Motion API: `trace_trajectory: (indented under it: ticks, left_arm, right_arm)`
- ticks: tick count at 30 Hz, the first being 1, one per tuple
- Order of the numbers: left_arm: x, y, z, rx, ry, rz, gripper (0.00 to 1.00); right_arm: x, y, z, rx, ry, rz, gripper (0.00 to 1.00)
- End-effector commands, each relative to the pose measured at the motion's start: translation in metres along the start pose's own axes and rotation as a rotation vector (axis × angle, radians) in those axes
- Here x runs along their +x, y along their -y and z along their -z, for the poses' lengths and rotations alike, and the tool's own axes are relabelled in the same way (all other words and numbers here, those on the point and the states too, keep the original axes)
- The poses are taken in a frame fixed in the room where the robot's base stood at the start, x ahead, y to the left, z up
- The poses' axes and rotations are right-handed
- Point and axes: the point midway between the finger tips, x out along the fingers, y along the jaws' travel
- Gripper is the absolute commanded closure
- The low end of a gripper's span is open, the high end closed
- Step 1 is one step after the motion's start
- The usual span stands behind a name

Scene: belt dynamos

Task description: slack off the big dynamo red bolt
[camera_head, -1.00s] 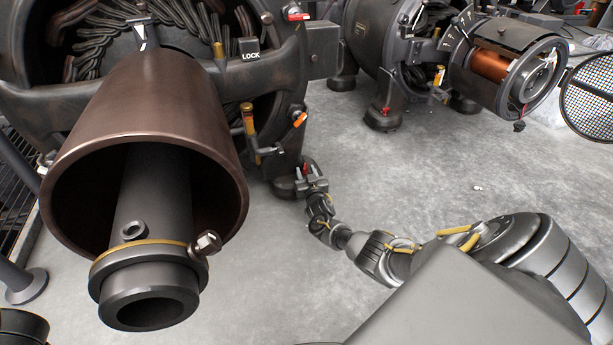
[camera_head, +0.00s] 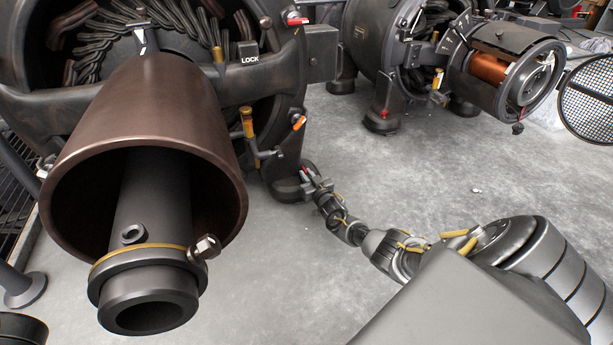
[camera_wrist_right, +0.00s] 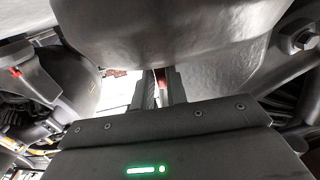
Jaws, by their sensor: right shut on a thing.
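The big dynamo (camera_head: 277,75) fills the left of the head view, with a brown pulley drum (camera_head: 150,110) in front. My right gripper (camera_head: 307,178) is low beside its near right foot (camera_head: 286,188). The gripper is shut on the red bolt (camera_wrist_right: 161,78) at that foot. In the right wrist view the two dark fingers (camera_wrist_right: 161,90) are close together, with a sliver of red between them. The bolt is mostly hidden by the fingers, so its seating cannot be told. My left gripper is not in view.
A smaller dynamo with copper windings (camera_head: 488,66) stands at the back right, with its own red bolt (camera_head: 384,115). A round mesh cover (camera_head: 588,98) is at the right edge. The grey floor (camera_head: 430,170) between is clear.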

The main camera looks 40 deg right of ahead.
Motion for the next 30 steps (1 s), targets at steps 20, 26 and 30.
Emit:
trace_trajectory:
  ticks: [20, 26, 30]
  left_arm:
    - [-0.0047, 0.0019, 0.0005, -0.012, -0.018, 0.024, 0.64]
    - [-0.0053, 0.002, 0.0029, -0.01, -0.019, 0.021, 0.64]
    - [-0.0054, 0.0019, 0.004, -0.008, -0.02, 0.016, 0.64]
  right_arm:
    - [0.0011, -0.0028, 0.0019, 0.004, -0.003, 0.192, 0.74]
    - [-0.0001, -0.0053, 0.0012, 0.003, -0.002, 0.188, 0.61]
    - [-0.0003, -0.0053, 0.001, 0.003, -0.002, 0.188, 0.61]
